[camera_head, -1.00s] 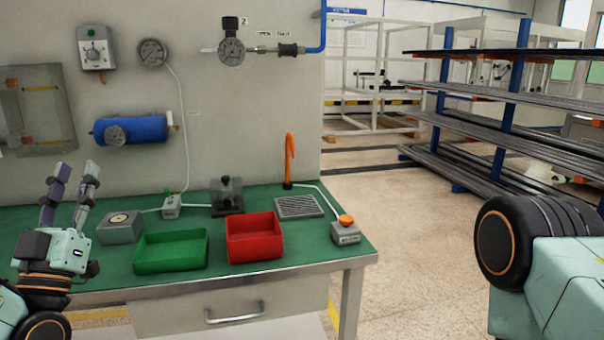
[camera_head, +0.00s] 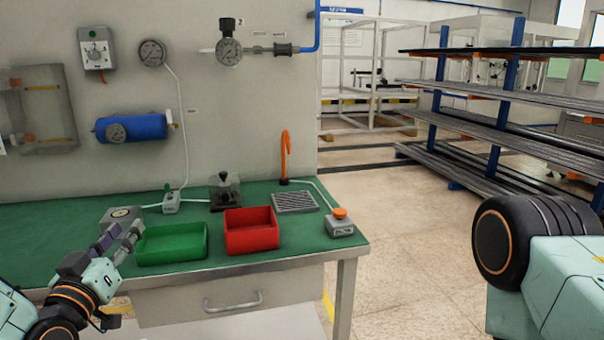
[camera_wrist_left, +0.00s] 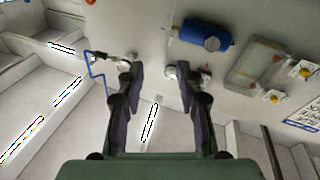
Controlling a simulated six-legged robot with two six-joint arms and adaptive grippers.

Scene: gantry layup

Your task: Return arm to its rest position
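My left gripper (camera_head: 122,240) is at the lower left of the head view, in front of the bench's front-left part and just left of the green bin. In the left wrist view my left gripper (camera_wrist_left: 159,75) has its two fingers apart with nothing between them, so it is open and empty. My right arm (camera_head: 545,270) shows at the lower right of the head view as a dark wheel-like joint and pale green link. My right gripper is outside the views.
The green-topped bench (camera_head: 45,225) holds a green bin (camera_head: 172,257), a red bin (camera_head: 252,244), a grey box with an orange button (camera_head: 340,226) and a gauge box (camera_head: 122,214). A blue cylinder (camera_head: 140,128) is on the wall. Open floor (camera_head: 410,230) lies right of the bench.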

